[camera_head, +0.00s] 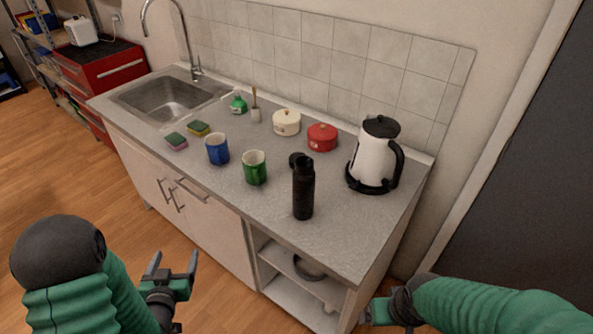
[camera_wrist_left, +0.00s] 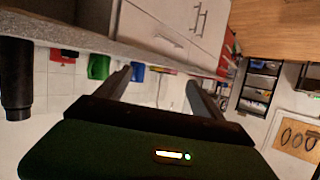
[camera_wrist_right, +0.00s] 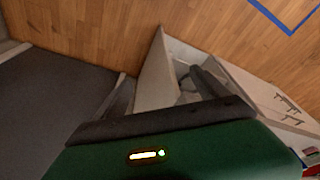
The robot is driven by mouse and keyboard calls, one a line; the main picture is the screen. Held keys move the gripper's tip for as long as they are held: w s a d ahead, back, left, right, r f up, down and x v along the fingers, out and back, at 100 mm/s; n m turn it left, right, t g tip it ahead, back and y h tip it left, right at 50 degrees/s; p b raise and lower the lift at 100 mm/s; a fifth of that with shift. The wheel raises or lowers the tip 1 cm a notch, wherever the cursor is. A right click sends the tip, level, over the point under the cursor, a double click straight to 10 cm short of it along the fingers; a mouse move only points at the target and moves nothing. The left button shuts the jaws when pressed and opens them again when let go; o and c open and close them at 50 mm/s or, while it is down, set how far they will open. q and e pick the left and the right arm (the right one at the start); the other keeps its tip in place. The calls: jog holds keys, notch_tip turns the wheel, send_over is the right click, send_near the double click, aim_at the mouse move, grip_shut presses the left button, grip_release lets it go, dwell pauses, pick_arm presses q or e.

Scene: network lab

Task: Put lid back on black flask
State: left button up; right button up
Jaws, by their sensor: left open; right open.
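The black flask (camera_head: 303,192) stands upright on the grey counter near its front edge; a dark upright shape at the left edge of the left wrist view (camera_wrist_left: 15,85) looks like it. A small round black piece (camera_head: 295,158), which looks like the lid, lies on the counter just behind the flask, partly hidden by it. My left gripper (camera_head: 174,264) is open and empty in front of the counter, lower left of the flask. My right gripper (camera_head: 371,313) is low at the counter's right front corner, apart from flask and lid; its fingers, seen in the right wrist view (camera_wrist_right: 160,82), are open and empty.
A green mug (camera_head: 255,168) and a blue mug (camera_head: 217,149) stand left of the flask. A white kettle (camera_head: 376,155) stands at right, with a red pot (camera_head: 322,137) and cream pot (camera_head: 286,122) behind. Bare counter (camera_head: 350,225) lies right of the flask.

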pick_arm(q)
jog(key=s+d+r+m+g+h, duration=0.1)
jog(key=s+d+g+h, duration=0.1)
jog(key=s+d+g, duration=0.9)
jog(key=s+d, duration=0.1)
jog(key=s, duration=0.3)
jog(key=shift+d, duration=0.15)
jog(key=shift+c, duration=0.2)
